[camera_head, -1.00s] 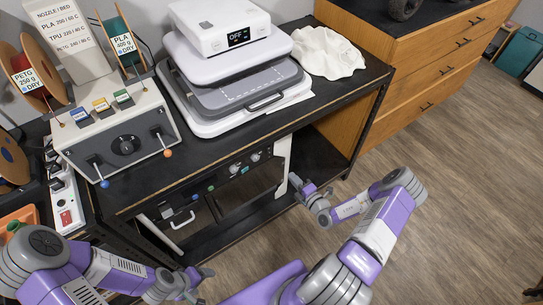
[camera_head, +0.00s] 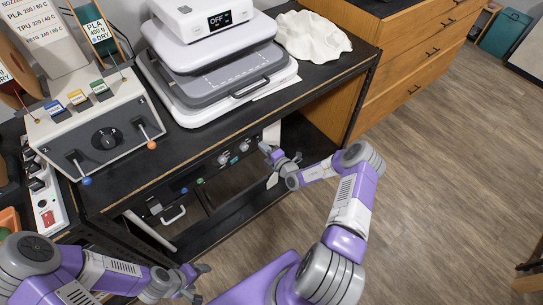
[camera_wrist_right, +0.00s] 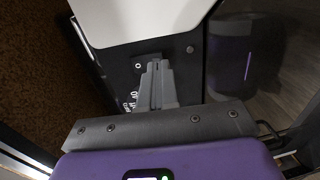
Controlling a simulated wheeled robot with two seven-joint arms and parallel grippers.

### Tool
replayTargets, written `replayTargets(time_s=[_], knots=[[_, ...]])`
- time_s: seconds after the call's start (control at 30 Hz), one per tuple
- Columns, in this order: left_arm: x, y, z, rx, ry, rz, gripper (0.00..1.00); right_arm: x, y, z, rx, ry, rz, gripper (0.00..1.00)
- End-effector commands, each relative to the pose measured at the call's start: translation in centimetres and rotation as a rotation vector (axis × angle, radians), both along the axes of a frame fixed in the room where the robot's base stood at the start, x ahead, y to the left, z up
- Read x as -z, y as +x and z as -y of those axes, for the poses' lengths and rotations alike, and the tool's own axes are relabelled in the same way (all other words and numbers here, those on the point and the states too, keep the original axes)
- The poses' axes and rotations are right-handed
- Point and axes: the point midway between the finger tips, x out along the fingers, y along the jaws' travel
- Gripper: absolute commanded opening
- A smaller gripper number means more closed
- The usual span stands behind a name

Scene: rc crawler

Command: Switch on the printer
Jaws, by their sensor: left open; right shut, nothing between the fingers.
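A machine with a dark front panel and knobs (camera_head: 224,159) sits under the black bench; I take it for the printer, but cannot be sure. A white unit (camera_head: 205,20) on the bench has a display reading OFF. My right gripper (camera_head: 281,158) is beside the right end of the under-bench machine. In the right wrist view, its shut, empty fingers (camera_wrist_right: 156,70) point at a dark plate with a small round mark (camera_wrist_right: 138,66) on a pale-and-dark housing (camera_wrist_right: 140,25). Contact cannot be told; the fingers hide part of the plate. My left gripper (camera_head: 192,276) is open and empty, lower left.
A control box (camera_head: 95,130) with levers stands at the bench's left, by filament spools. A power strip (camera_head: 45,205) with a red switch is left of it. A white cloth (camera_head: 312,37) lies on the bench.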

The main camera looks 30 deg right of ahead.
Motion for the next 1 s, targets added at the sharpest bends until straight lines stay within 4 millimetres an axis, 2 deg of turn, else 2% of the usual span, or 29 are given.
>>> replayTargets(time_s=[0.17,0.5,0.67,1.0], knots=[[0.3,0.0,0.0,0.000,0.000,0.000,0.76,0.1,1.0,-0.1,0.000,0.000,0.000,0.00],[0.3,0.0,0.0,0.000,0.000,0.000,0.76,0.1,1.1,-0.1,0.001,0.000,0.001,0.00],[1.6,0.0,0.0,0.000,0.000,0.000,0.76,0.7,1.5,-0.1,0.001,0.004,0.045,0.00],[0.8,0.0,0.0,0.000,0.000,0.000,0.76,0.3,1.0,-0.1,-0.001,0.003,0.039,0.00]])
